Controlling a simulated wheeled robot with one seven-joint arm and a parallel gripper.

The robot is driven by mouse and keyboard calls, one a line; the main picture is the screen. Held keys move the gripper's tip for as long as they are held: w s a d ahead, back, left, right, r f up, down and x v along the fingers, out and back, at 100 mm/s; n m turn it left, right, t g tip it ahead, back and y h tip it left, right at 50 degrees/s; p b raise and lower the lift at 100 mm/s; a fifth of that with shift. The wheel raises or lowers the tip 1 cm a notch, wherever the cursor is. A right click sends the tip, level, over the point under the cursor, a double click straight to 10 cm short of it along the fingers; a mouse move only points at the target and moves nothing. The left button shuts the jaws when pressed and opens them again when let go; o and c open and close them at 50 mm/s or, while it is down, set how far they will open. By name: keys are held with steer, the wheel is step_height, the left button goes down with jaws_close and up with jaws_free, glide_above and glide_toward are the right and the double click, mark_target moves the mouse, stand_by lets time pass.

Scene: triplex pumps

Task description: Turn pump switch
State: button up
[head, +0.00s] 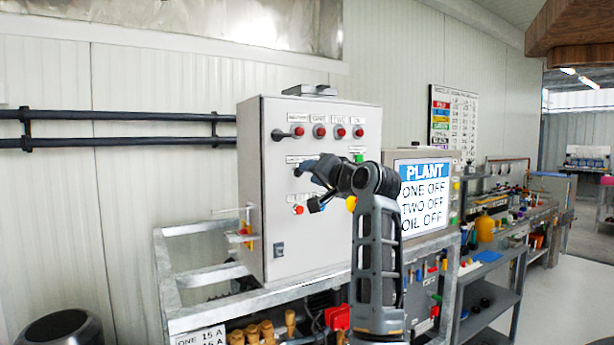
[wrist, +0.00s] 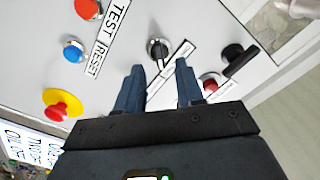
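A grey control cabinet (head: 262,240) carries the switches. A black rotary switch (wrist: 157,48) with a light pointer is on its face, just beyond and between my fingertips in the wrist view. My gripper (wrist: 160,70) is open, with its two blue fingers apart and nothing between them. In the head view my gripper (head: 305,168) is in front of the middle of the cabinet face and partly covers the labels there. A second black switch with a long handle (wrist: 240,60) is to the right in the wrist view; it also shows at the cabinet's upper left (head: 280,134).
Red lamps (head: 320,131) line the cabinet top. A red TEST button (wrist: 88,8), a blue RESET button (wrist: 73,50) and a red-and-yellow stop button (wrist: 62,106) are left in the wrist view. A PLANT screen (head: 424,195) stands right of the cabinet. A metal frame (head: 200,275) supports the cabinet.

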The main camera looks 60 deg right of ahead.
steer(key=shift+b+v, duration=0.3)
steer(key=shift+v, duration=1.8)
